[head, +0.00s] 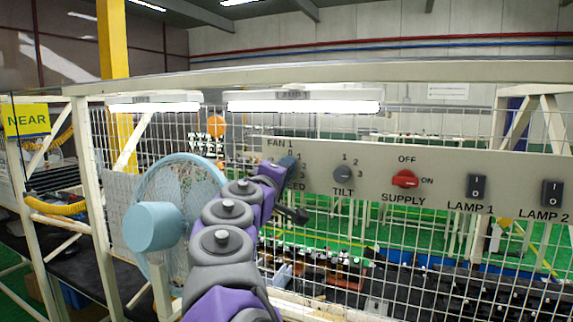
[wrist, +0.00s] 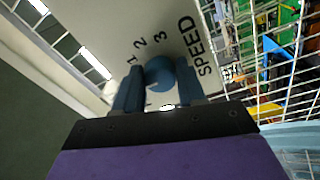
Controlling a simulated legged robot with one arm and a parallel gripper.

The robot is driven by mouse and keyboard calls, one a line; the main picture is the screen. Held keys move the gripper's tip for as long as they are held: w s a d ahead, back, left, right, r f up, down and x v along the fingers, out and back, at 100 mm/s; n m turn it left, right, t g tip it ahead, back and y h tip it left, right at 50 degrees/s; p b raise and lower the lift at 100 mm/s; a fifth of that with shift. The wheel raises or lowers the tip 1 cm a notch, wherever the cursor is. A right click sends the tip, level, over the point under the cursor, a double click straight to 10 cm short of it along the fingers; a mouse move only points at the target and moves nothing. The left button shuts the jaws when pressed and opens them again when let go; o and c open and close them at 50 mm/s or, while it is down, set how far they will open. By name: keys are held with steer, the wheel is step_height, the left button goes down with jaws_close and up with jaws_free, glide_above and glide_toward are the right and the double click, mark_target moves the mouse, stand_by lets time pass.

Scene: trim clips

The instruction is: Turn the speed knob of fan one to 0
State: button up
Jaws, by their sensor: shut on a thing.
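The speed knob (wrist: 160,72) of fan one is a round blue knob, seen in the wrist view between my two blue fingers. My gripper (wrist: 160,88) is shut on it. The numbers 1, 2, 3 and the word SPEED show around the knob on the grey panel (head: 440,170). A small white mark shows on the knob, but I cannot tell which number it points at. In the head view my arm and gripper (head: 287,165) cover the knob and part of its label under FAN 1. The light blue fan (head: 153,228) stands at the left.
To the right on the panel are the tilt knob (head: 343,174), the red supply switch (head: 405,179), and the lamp 1 (head: 477,186) and lamp 2 (head: 552,193) switches. A wire mesh fence (head: 450,245) runs behind and below the panel. Lit lamps (head: 303,106) hang above.

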steer(key=shift+a+n+p, duration=0.1)
steer(key=shift+n+p, duration=0.6)
steer(key=shift+n, duration=0.4)
steer(key=shift+f, duration=0.1)
steer(key=o, duration=1.1)
steer(key=shift+a, duration=0.4)
steer(key=shift+c, duration=0.2)
steer(key=shift+d, duration=0.1)
steer(key=shift+s, duration=0.1)
